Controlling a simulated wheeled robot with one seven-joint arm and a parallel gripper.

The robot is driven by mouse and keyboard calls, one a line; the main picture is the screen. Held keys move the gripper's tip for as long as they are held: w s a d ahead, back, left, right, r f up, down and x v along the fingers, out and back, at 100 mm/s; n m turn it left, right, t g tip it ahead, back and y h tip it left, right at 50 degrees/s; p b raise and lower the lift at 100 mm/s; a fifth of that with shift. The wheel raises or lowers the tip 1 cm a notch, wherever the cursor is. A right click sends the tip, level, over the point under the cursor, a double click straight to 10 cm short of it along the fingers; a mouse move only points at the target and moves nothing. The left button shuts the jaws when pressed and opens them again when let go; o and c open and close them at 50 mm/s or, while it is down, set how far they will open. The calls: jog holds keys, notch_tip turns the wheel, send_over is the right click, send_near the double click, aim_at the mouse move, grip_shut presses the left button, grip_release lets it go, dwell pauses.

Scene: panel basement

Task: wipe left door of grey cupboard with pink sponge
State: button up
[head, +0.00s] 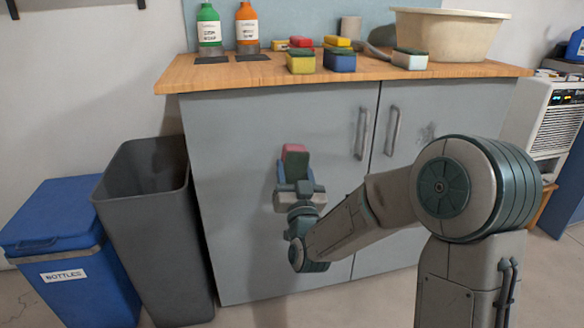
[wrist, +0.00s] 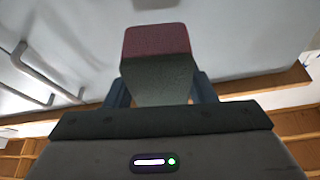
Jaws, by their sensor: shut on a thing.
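The grey cupboard stands under a wooden top, with a left door (head: 250,230) and a right door (head: 440,110). My gripper (head: 296,172) is in front of the left door, around its middle. It is shut on the pink sponge (head: 294,151), which has a dark green layer. The sponge also shows between the fingers in the wrist view (wrist: 156,42), its pink face turned toward the pale door surface. I cannot tell whether the sponge touches the door. A dark smudge (head: 426,132) shows on the right door; my gripper hides part of the left door.
Door handles (head: 362,133) stick out right of my gripper. On the wooden top (head: 200,72) stand two bottles, several other sponges and a beige basin (head: 446,34). A grey bin (head: 150,230) and a blue bottle bin (head: 70,250) stand at the left.

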jog(key=shift+s+d, duration=0.25)
jog(key=shift+s, duration=0.5)
jog(key=shift+s+d, duration=0.2)
jog(key=shift+s, duration=0.5)
